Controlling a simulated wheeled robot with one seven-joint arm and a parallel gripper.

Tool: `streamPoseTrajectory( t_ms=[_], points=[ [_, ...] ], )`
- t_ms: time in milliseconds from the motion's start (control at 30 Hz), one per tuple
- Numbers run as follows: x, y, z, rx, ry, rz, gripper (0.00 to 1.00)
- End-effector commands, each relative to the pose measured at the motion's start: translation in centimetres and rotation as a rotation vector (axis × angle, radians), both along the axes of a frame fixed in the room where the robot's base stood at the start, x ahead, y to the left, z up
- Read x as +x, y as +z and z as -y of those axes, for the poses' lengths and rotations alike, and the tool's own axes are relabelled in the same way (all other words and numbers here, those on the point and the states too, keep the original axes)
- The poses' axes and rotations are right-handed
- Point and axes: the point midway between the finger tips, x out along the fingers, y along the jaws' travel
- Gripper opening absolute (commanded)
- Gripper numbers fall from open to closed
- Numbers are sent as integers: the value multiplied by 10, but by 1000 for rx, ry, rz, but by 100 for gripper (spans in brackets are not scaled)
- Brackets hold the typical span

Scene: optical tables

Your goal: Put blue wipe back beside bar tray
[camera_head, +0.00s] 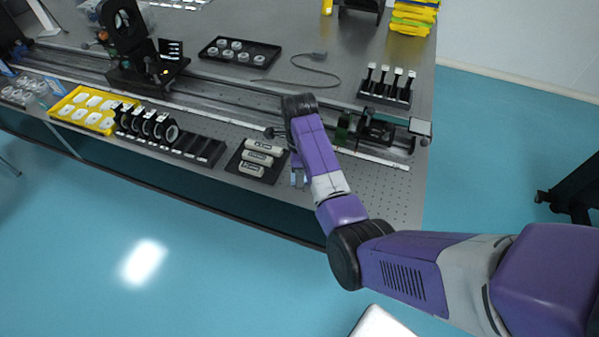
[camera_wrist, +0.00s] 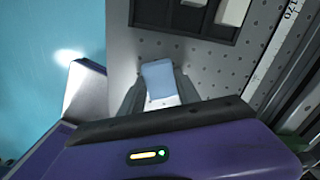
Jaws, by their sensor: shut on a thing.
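The blue wipe (camera_wrist: 157,80) is a small light-blue flat piece between the two fingers of my gripper (camera_wrist: 160,92) in the wrist view. My gripper is shut on it, over grey perforated tabletop near the table's edge. In the head view my gripper (camera_head: 298,180) hangs just right of the bar tray, partly hidden by my arm. The bar tray (camera_head: 234,166) is dark and holds three pale bars. It also shows at the top of the wrist view (camera_wrist: 180,31), apart from the wipe. I cannot tell whether the wipe touches the table.
A rail (camera_head: 225,112) runs along the table (camera_head: 390,190) behind the bar tray. A row of black round mounts (camera_head: 150,124) and a yellow tray (camera_head: 58,112) stand to the left. A dark rail-mounted device (camera_head: 378,132) is at right. Bare tabletop lies right of my gripper.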

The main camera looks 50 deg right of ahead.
Motion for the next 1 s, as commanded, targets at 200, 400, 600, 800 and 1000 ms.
streamPoseTrajectory(
  t_ms=[200, 400, 600, 800, 1000],
  points=[
    [0, -2, 0, 0, 0, 0, 60],
    [0, -1, 0, 0, 0, 0, 60],
    [1, 7, 0, -1, 0, 2, 60],
    [2, 42, 1, -3, 0, 6, 60],
    [2, 92, 0, -1, 1, 3, 60]
  ],
)
